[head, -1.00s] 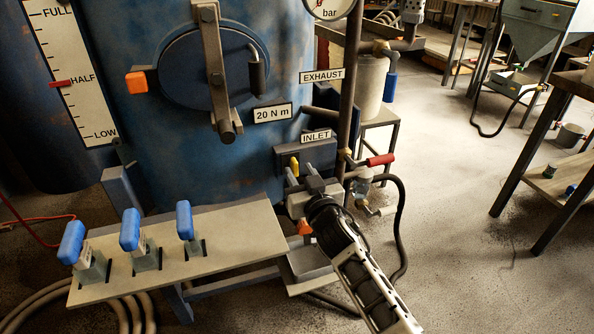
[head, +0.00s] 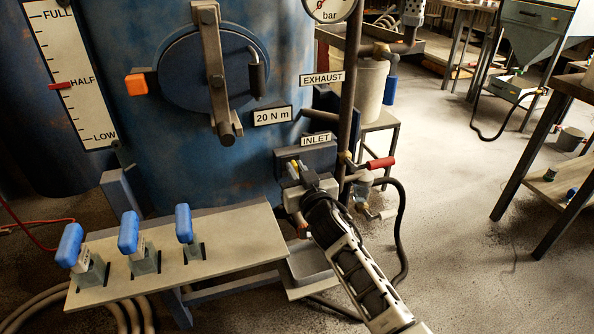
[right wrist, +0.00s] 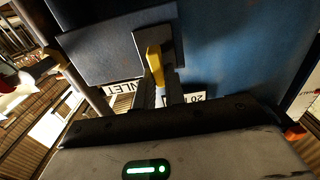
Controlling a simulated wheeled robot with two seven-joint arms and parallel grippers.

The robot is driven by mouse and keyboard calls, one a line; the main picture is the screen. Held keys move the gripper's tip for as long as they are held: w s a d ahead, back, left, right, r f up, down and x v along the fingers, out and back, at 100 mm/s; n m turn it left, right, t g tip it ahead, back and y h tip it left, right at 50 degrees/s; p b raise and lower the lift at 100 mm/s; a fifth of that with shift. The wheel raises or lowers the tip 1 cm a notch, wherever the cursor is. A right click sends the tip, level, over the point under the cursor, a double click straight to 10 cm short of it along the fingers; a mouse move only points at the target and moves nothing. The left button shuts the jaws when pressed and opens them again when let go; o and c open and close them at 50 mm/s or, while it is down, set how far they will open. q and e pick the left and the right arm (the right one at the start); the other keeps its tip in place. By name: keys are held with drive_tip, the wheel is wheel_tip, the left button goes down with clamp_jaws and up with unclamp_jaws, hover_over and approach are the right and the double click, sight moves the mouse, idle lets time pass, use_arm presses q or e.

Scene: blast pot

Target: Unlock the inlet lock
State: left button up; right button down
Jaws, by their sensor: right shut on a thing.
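The inlet lock shows as a small yellow handle (right wrist: 155,62) on a dark plate in the right wrist view. In the head view the yellow handle (head: 293,172) is small and partly hidden by my gripper, under the INLET label (head: 316,139). My right gripper (right wrist: 163,90) has its fingers at the lower part of the handle and is shut on it. In the head view my right gripper (head: 304,180) reaches up to the inlet box from the lower right. My left gripper is not in view.
A red-handled valve (head: 380,163) and a black hose (head: 402,235) are close to the right of my right gripper. A bench plate with several blue handles (head: 128,232) stands at the left. The blue pot (head: 170,150) rises behind. Open floor lies at the right.

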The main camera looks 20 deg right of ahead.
drive_tip(key=n, duration=0.4)
drive_tip(key=a+n+b, duration=0.1)
drive_tip(key=n, duration=0.3)
drive_tip(key=f+n, duration=0.1)
drive_tip(key=n, duration=0.2)
drive_tip(key=shift+a+f+n, duration=0.1)
drive_tip(key=shift+a+n, duration=0.2)
drive_tip(key=shift+n, duration=0.1)
drive_tip(key=n, duration=0.4)
drive_tip(key=shift+a+f+b, duration=0.1)
drive_tip(key=shift+f+b, duration=0.2)
drive_tip(key=shift+b, duration=0.1)
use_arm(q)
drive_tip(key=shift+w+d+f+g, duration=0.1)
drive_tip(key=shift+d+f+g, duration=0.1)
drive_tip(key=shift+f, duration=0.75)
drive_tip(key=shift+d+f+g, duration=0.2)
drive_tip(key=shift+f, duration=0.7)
use_arm(e)
drive_tip(key=shift+f+n, duration=0.15)
drive_tip(key=shift+n, duration=0.75)
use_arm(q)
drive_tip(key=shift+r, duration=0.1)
use_arm(e)
drive_tip(key=c, duration=1.5)
unclamp_jaws()
